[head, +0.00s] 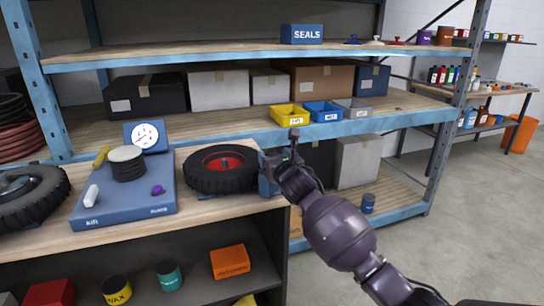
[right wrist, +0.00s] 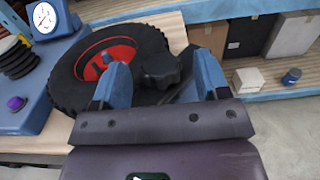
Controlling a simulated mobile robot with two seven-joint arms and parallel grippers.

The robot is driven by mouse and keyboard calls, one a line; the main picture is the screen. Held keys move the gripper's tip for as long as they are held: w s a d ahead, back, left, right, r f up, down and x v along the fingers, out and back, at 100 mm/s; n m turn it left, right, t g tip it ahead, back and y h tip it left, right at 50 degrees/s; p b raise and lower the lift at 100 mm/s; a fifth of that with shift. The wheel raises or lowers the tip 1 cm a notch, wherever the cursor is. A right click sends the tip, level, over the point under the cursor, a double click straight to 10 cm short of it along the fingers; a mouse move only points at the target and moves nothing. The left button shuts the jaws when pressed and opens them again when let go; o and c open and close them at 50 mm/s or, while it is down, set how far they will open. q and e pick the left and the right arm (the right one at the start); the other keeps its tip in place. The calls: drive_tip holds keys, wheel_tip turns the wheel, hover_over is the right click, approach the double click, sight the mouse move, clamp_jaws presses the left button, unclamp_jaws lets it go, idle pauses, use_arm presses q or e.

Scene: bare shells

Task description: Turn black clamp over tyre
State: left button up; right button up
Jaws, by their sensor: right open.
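The tyre (head: 222,168) with a red hub lies flat at the right end of the wooden bench. It fills the upper left of the right wrist view (right wrist: 110,58). The black clamp (right wrist: 158,68), with a lobed knob, is at the tyre's right side in the wrist view, between my finger pads. My right gripper (head: 269,174) is at the bench's right end, beside the tyre. Its blue fingers (right wrist: 163,78) are apart on either side of the clamp; I cannot tell whether they touch it. In the head view the clamp is mostly hidden by the gripper. My left gripper is out of view.
A blue scale (head: 125,207) with a dial, stacked black discs and a purple knob stands left of the tyre. Another tyre (head: 28,195) is at the far left. Behind, a blue-edged shelf holds boxes and yellow, blue and grey bins (head: 322,111). Open floor lies right.

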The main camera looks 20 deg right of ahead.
drive_tip(key=shift+w, duration=1)
drive_tip(key=shift+c, duration=0.3)
clamp_jaws()
